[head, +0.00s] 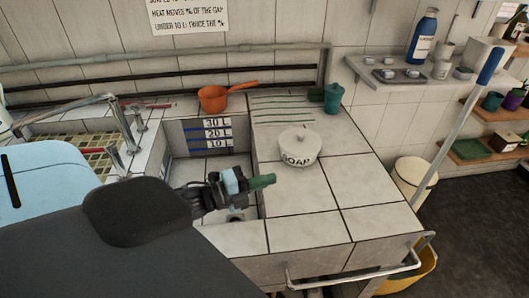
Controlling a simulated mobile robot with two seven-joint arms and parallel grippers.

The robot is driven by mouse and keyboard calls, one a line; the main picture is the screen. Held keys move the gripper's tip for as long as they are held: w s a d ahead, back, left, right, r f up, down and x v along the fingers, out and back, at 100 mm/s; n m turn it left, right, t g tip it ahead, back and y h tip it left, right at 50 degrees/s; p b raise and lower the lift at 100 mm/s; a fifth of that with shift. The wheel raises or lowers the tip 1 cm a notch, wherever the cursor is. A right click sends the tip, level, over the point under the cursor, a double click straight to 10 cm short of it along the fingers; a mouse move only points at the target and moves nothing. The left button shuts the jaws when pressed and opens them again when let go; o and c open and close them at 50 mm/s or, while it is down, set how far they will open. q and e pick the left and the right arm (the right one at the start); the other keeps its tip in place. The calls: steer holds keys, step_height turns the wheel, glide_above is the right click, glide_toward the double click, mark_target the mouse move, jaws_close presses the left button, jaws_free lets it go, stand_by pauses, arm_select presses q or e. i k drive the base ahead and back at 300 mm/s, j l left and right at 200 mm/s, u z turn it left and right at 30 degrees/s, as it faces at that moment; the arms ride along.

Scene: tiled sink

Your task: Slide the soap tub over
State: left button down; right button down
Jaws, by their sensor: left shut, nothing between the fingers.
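The soap tub (297,151) is a round whitish tub with a lid and knob, marked "SOAP". It stands upright on the tiled counter (340,170) right of the sink basin, towards the back. My left gripper (268,181) has green fingertips and is shut and empty. It is in front of the tub and to its left in the picture, near the basin's right edge, with a visible gap to the tub. My dark left arm covers the lower left of the view and hides part of the basin. My right gripper is not in view.
An orange pan (222,97) sits behind the basin, with depth marks (217,133) below it. A teal bottle (333,98) stands at the counter's back right. A metal rail (355,275) runs along the front edge. The counter right of the tub is clear.

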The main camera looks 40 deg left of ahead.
mark_target(295, 161)
steer(key=i+l, duration=0.45)
steer(key=l, duration=0.3)
steer(key=i+l, duration=0.25)
steer(key=i+l+u, duration=0.2)
steer(key=l, duration=0.2)
steer(key=u, duration=2.5)
